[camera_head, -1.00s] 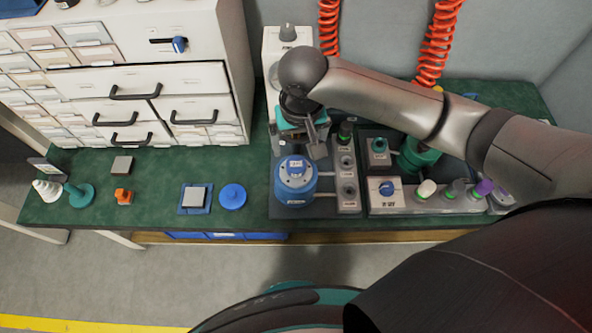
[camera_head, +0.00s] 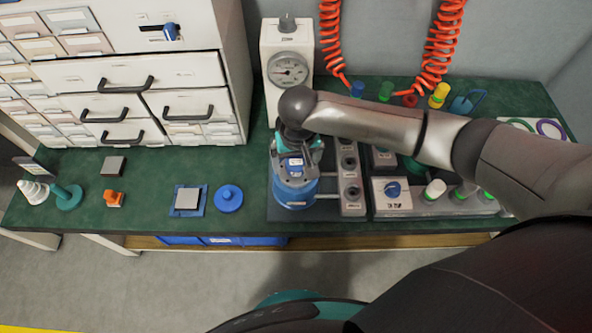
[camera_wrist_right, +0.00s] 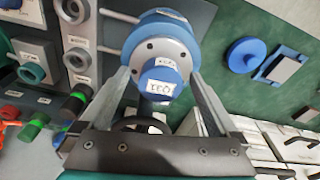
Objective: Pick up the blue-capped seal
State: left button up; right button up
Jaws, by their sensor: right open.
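The seal's blue cap (camera_wrist_right: 161,80), with a white label, sits at the middle of a round grey flange on top of a blue round housing (camera_wrist_right: 165,28). In the head view the cap (camera_head: 295,162) shows partly under my right gripper, above the blue housing (camera_head: 294,193). My right gripper (camera_wrist_right: 160,72) is open, with one finger on each side of the cap and flange. I cannot tell whether the fingers touch it. In the head view the right gripper (camera_head: 294,172) points down over the housing. My left gripper is not in view.
A grey block with sockets (camera_head: 350,180) stands close beside the housing. A gauge stand (camera_head: 287,68) is behind it. A box with a blue knob (camera_head: 392,191) is to the right. A blue disc (camera_head: 229,198) and a grey square plate (camera_head: 187,198) lie on the green bench to the left.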

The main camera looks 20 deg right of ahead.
grip_shut()
dwell(0.8)
jog(key=shift+r, duration=0.1)
